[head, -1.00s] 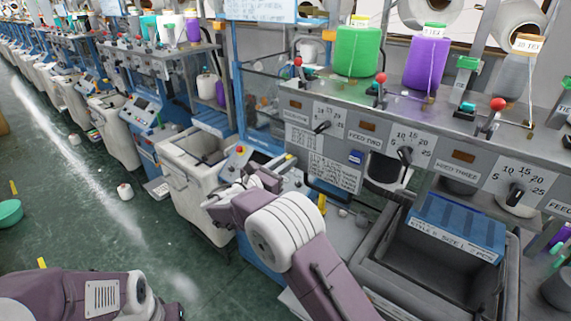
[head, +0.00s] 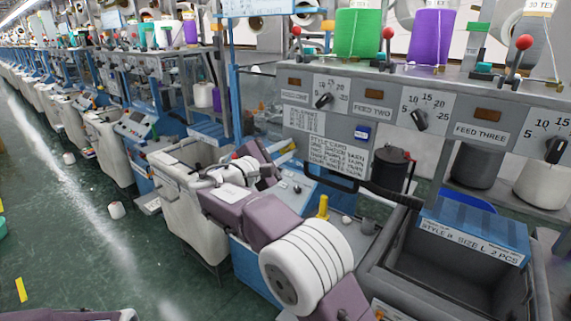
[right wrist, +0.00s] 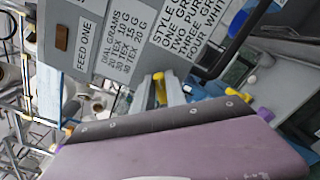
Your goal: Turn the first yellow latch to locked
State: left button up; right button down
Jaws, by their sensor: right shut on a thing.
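In the right wrist view a yellow latch (right wrist: 160,89) stands between the two pale fingers of my right gripper (right wrist: 160,94), beside the grey panel marked FEED ONE. The gripper is shut on this latch; its exact angle is hard to tell. In the head view my right gripper (head: 280,160) reaches the left end of the knitting machine, and my own wrist hides much of it. A bit of yellow (head: 290,147) shows at its tip. My left gripper is out of view; only a sliver of my left arm shows at the bottom edge.
A yellow post (head: 323,207) stands on the machine bed near my right forearm. The grey feed panel (head: 480,133) with black dials runs above. A grey bin (head: 375,272) with a blue box (head: 475,232) sits to the right.

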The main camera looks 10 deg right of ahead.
jog(key=shift+s+d+f+m+b, duration=0.1)
jog(key=shift+f+m+b, duration=0.05)
jog(key=shift+m+b, duration=1.05)
jog(key=shift+w+a+f+m+b, duration=0.1)
jog(key=shift+f+m+b, duration=0.1)
jog(key=shift+m+b, duration=1)
jog(key=shift+s+d+f+m+b, duration=0.15)
jog(key=shift+m+b, duration=0.75)
jog(key=shift+m, duration=0.5)
jog(key=c, duration=1.4)
grip_release()
jog(key=shift+r, duration=0.1)
jog(key=shift+o, duration=0.2)
jog(key=b+v, duration=0.1)
jog(key=v, duration=0.8)
